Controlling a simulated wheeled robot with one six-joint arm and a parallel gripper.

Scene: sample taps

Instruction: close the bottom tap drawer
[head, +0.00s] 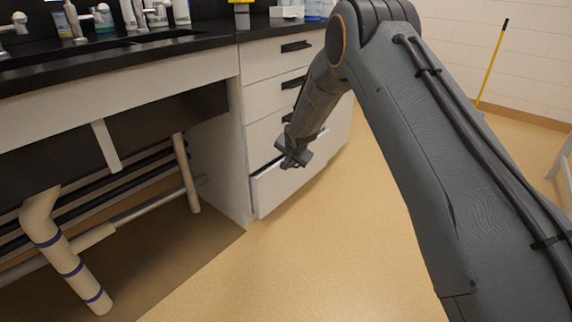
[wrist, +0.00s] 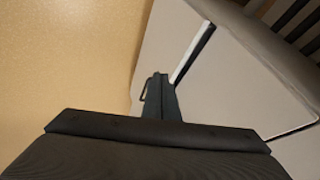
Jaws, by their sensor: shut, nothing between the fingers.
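The bottom drawer (head: 290,188) is the lowest white front in the cabinet under the black counter. It stands a little out from the cabinet, with a dark gap along its top edge. My gripper (head: 290,163) is at the top of this drawer front and hides part of it and any handle there. I cannot tell whether it touches. In the wrist view my gripper (wrist: 157,95) is shut and empty, close to the drawer front (wrist: 165,35), with the narrow dark gap just beyond it.
The upper drawers (head: 276,62) look shut and have black handles. To the left is an open space under the sink with a pale drain pipe (head: 62,245). The tan floor (head: 300,260) in front is clear. A yellow pole (head: 491,65) leans at the back wall.

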